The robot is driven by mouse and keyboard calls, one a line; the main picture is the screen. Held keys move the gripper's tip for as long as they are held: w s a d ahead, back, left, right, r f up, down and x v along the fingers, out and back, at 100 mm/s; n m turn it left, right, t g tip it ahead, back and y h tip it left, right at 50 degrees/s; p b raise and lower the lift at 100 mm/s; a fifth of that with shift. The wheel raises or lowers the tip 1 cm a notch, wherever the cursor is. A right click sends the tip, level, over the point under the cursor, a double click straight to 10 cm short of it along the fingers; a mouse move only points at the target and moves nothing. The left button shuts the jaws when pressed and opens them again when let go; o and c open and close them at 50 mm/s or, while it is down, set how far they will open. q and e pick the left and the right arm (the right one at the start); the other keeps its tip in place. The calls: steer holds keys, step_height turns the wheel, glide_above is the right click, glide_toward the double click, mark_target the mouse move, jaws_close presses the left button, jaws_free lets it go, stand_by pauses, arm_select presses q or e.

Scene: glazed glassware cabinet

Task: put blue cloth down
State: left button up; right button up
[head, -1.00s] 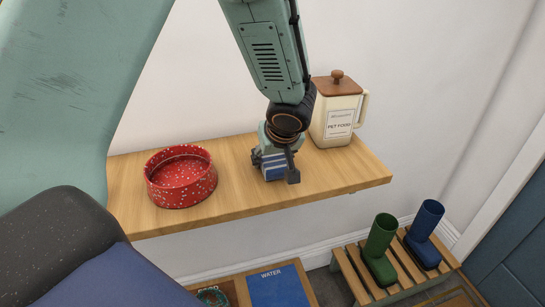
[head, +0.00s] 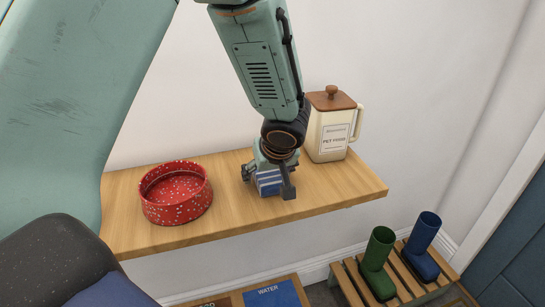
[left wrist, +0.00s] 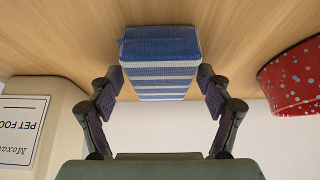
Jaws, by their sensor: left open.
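The blue cloth (head: 269,184) is a folded block with blue and white stripes. It rests on the wooden shelf (head: 225,222), between the red bowl and the pet food jar. My left gripper (head: 267,177) is above the cloth, pointing down, with one finger on each side of it. In the left wrist view the cloth (left wrist: 160,50) lies between the open fingers (left wrist: 162,86), with a slim gap visible beside it. My right gripper is not in view.
The red speckled bowl (head: 176,207) stands left of the cloth. The cream pet food jar (head: 332,134) with a wooden lid stands close on the right. Below are a blue water mat (head: 272,296) and a rack with green (head: 378,263) and blue (head: 422,246) boots.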

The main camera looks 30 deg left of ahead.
arm_select(q)
steer(key=p+v, duration=0.5)
steer(key=v, duration=0.7)
steer(key=shift+w+a+r, duration=0.1)
steer(key=b+x, duration=0.5)
steer(key=x, duration=0.7)
steer(key=shift+f+b, duration=0.3)
steer(key=shift+b, duration=0.05)
steer(key=shift+f, duration=0.1)
steer(key=shift+s+r, duration=0.2)
steer(key=shift+r, duration=0.1)
